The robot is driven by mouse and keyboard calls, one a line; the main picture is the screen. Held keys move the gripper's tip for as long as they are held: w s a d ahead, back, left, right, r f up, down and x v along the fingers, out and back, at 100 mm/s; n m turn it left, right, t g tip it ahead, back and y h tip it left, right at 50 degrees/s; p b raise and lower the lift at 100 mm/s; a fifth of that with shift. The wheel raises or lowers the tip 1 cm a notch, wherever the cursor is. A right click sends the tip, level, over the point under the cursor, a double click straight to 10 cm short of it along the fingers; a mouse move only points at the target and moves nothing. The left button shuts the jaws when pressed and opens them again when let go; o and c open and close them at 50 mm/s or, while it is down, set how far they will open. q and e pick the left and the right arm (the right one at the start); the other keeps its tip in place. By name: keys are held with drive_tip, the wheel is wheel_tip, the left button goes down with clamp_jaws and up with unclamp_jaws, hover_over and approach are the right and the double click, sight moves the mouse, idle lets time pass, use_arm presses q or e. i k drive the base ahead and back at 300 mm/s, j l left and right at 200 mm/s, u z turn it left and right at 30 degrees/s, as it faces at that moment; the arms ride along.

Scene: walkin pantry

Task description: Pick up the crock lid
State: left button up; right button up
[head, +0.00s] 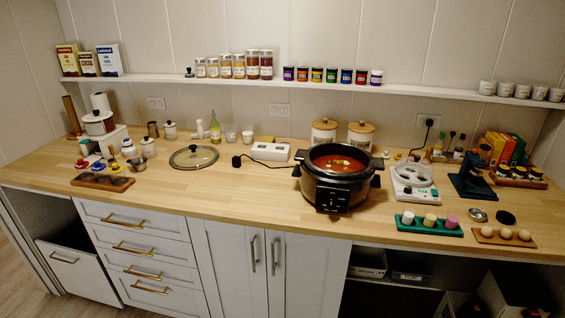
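The crock lid (194,156) is a round glass lid with a dark rim and a dark knob. It lies flat on the wooden counter (232,203), left of the middle in the head view. The crock (339,192) is a black slow cooker standing to its right, uncovered, with red soup and pale pieces inside. Neither of my grippers shows in the head view.
A bottle (214,128) and small jars stand behind the lid. A dark wooden tray (103,181) is left. The counter before the lid is clear.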

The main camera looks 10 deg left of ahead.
sight(193, 157)
drive_tip(key=i+j+z, duration=0.15)
drive_tip(key=j, duration=0.35)
drive_tip(key=i+j+z, duration=0.15)
drive_tip(key=j, duration=0.3)
drive_tip(key=j+z, duration=0.1)
drive_tip(key=j, duration=0.4)
